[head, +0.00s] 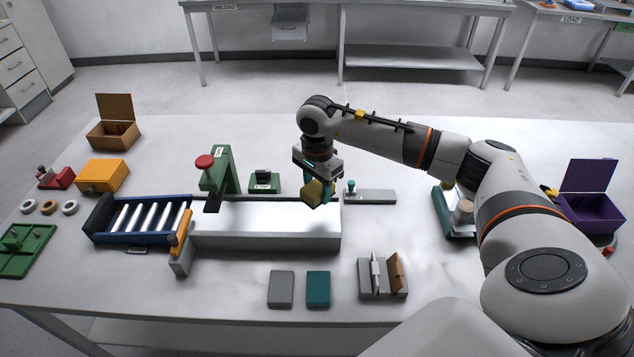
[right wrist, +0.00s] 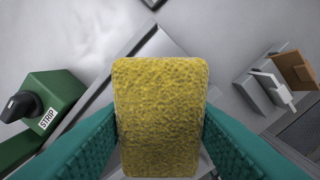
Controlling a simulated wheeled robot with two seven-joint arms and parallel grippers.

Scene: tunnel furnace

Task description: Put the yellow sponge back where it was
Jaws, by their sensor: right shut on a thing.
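The yellow sponge (head: 312,193) is between the fingers of my right gripper (head: 320,193), which is shut on it. In the head view the sponge is held over the right part of the long white and grey conveyor bed (head: 270,238). The right wrist view shows the sponge (right wrist: 160,115) large, between two teal ribbed fingers (right wrist: 160,145), touching both. The sponge hides much of what lies beneath it in that view. My left gripper is not in view.
A green box with a STRIP label (right wrist: 45,108) stands near the bed. A grey holder (head: 383,292) with upright white and brown pieces stands at the front. Grey (head: 281,289) and teal (head: 318,289) blocks lie beside it. A blue roller tray (head: 140,238) is at left.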

